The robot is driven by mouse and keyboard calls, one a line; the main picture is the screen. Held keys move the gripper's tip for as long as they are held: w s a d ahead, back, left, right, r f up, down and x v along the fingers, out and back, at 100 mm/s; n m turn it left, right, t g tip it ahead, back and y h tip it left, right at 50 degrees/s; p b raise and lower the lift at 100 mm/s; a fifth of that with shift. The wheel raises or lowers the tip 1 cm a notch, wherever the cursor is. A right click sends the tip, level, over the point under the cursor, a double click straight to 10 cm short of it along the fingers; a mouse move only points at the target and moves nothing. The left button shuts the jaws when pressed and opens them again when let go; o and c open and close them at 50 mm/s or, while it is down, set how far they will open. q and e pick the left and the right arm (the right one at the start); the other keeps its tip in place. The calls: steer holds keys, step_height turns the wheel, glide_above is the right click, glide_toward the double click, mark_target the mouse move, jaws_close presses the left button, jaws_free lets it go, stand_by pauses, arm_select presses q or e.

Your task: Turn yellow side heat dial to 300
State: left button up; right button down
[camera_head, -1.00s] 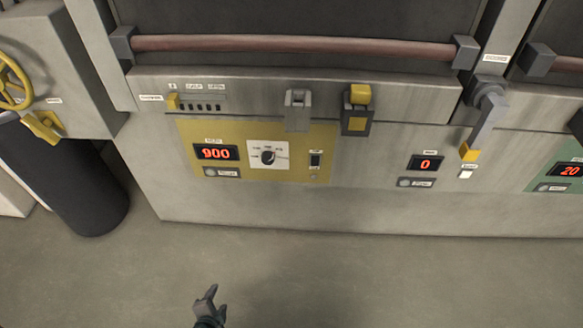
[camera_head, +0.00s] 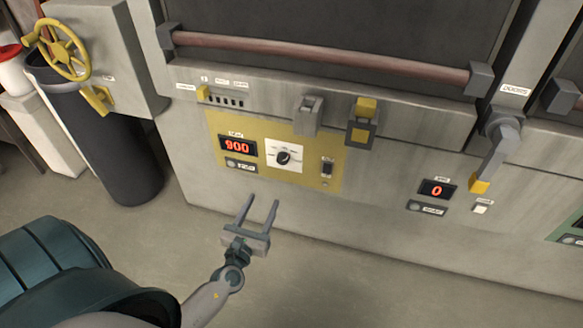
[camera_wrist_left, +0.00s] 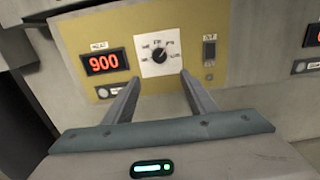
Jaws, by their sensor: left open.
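The heat dial (camera_head: 283,157) is a dark round knob on a white square plate, set in the yellow panel (camera_head: 312,172) of the machine front. It also shows in the left wrist view (camera_wrist_left: 159,55), above and between the fingers. A red display (camera_head: 237,147) left of the dial reads 900. My left gripper (camera_head: 262,203) is open and empty, below and in front of the yellow panel, apart from the dial. Its fingers (camera_wrist_left: 160,86) point toward the panel in the left wrist view. The numbers around the dial are too small to read surely. My right gripper is not in view.
A black switch (camera_head: 327,168) sits right of the dial. Latches (camera_head: 309,115) and a yellow-topped block (camera_head: 361,123) stick out above the panel. A lever with a yellow tip (camera_head: 480,184) hangs at right. A yellow handwheel (camera_head: 62,50) and dark cylinder (camera_head: 115,155) stand left.

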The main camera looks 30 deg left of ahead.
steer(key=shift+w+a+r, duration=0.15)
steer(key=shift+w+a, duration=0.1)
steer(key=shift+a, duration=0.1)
